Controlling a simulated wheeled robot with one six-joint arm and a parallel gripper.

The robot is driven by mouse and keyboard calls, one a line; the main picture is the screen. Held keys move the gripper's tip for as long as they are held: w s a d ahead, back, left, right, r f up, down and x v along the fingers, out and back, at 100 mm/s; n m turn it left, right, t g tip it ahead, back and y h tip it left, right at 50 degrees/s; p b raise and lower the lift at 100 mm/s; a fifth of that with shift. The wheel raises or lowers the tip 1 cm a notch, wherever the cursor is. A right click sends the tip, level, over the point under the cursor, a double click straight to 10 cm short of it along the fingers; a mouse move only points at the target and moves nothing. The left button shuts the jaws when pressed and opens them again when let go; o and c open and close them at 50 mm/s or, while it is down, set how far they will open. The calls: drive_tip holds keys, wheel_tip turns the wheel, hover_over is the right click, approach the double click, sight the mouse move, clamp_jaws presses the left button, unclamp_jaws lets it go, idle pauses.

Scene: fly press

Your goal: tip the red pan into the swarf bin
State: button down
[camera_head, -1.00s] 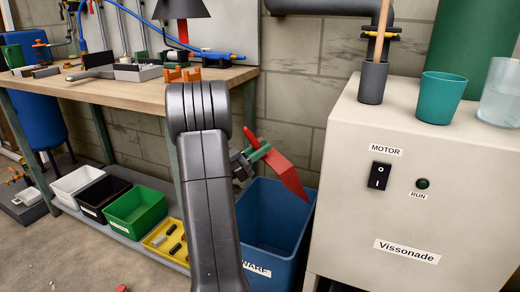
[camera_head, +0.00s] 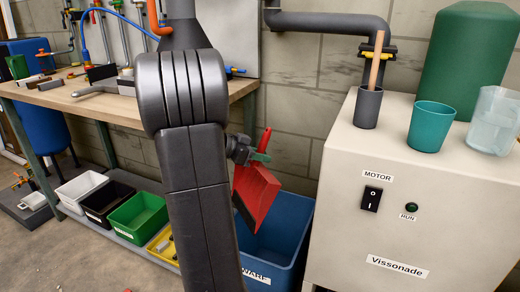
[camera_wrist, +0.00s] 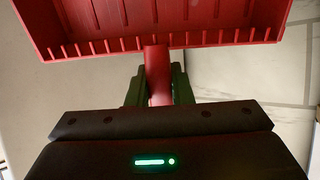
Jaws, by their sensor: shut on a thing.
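The red pan (camera_head: 258,190) hangs steeply tilted above the blue swarf bin (camera_head: 284,226), with its open side turned toward the lower left. My gripper (camera_head: 260,157) is shut on the pan's red handle, which sticks up past the green fingers. In the wrist view the gripper (camera_wrist: 158,88) grips the handle, and the pan (camera_wrist: 160,25) spreads across the top with a row of ribs along its wall. No loose swarf shows in the part of the pan I see. My arm hides the bin's left side, and the bin's floor is mostly hidden.
The cream Vissonade cabinet (camera_head: 395,205) stands right of the bin, with a teal cup (camera_head: 432,126) and a clear beaker (camera_head: 495,120) on top. The workbench (camera_head: 120,106) is at left, with black (camera_head: 106,202) and green (camera_head: 138,218) trays below.

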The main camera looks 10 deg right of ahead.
sight(260, 145)
drive_tip(key=r+y+p, duration=0.1)
drive_tip(key=p, duration=0.1)
drive_tip(key=y+p, duration=0.2)
drive_tip(key=shift+r+g+p, duration=0.35)
drive_tip(key=shift+r+g, duration=0.05)
drive_tip(key=y+p, duration=0.1)
drive_tip(key=p, duration=0.2)
drive_tip(key=y+p, duration=0.1)
drive_tip(key=p, duration=0.2)
drive_tip(key=shift+r+g+y, duration=0.3)
drive_tip(key=shift+r+g, duration=0.1)
drive_tip(key=y+p, duration=0.1)
drive_tip(key=p, duration=0.3)
drive_tip(key=r+g+y+p, duration=0.1)
drive_tip(key=y+p, duration=0.1)
drive_tip(key=p, duration=0.3)
drive_tip(key=y+p, duration=0.2)
drive_tip(key=p, duration=0.3)
drive_tip(key=shift+r+g, duration=0.3)
drive_tip(key=shift+f+y+p, duration=0.15)
drive_tip(key=shift+y+p, duration=0.45)
drive_tip(key=shift+y, duration=0.1)
drive_tip(key=shift+f, duration=0.1)
